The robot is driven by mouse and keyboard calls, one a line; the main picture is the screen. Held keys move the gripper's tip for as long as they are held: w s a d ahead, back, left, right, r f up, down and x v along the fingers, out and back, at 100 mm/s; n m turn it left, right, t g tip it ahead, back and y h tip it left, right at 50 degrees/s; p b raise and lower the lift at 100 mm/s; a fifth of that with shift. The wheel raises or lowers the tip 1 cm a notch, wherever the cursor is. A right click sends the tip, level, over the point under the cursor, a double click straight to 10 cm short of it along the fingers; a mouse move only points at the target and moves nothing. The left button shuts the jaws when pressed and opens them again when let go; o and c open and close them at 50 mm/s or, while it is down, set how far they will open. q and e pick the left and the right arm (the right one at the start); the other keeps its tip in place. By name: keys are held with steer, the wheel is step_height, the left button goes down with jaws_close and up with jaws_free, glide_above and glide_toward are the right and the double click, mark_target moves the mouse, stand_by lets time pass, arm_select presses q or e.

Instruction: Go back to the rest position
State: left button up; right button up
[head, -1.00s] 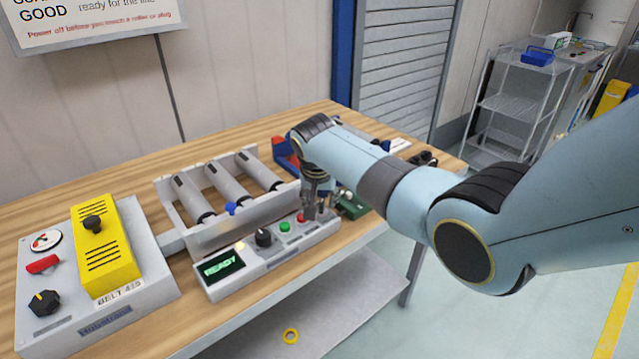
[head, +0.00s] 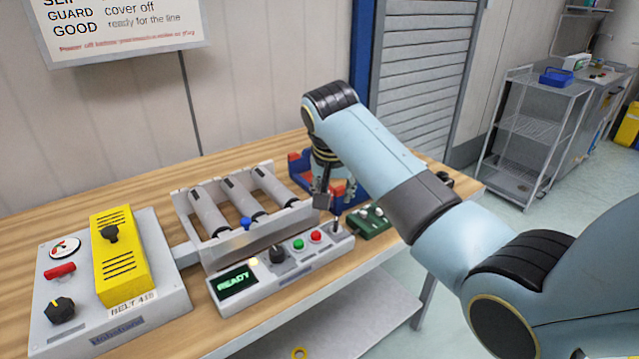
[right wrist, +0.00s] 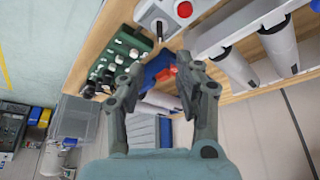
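My right gripper (head: 330,205) is raised above the right end of the grey control box (head: 270,283), near its red button (head: 316,236). In the right wrist view the two fingers (right wrist: 163,90) stand apart with a gap between the tips and nothing held. The control box also shows in that view (right wrist: 200,10). Its screen reads READY. My left gripper is in no view.
A roller conveyor (head: 225,245) and a belt unit with a yellow cover (head: 120,255) stand on the wooden table (head: 60,215). A green box (head: 365,225) and a blue-and-red bin (head: 300,170) are close to the gripper. A wire shelf (head: 535,125) stands farther right.

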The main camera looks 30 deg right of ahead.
steer(key=s+f+n+g+b, duration=0.15)
steer(key=s+f+b, duration=0.25)
steer(key=s+f, duration=0.7)
steer(key=s+f+g+b, duration=0.2)
steer(key=s+f+b, duration=0.35)
steer(key=f, duration=0.95)
steer(key=s+f+n+g+b, duration=0.1)
steer(key=s+f+b, duration=0.2)
steer(key=s+f, duration=0.9)
steer(key=s+a+f+n+t+y+b, duration=0.1)
steer(key=s+f+n+b, duration=0.5)
steer(key=s+f, duration=1.6)
steer(key=shift+s+a+t+y+b, duration=0.3)
steer(key=shift+s+a+t+y, duration=0.15)
steer(key=shift+s+y, duration=0.25)
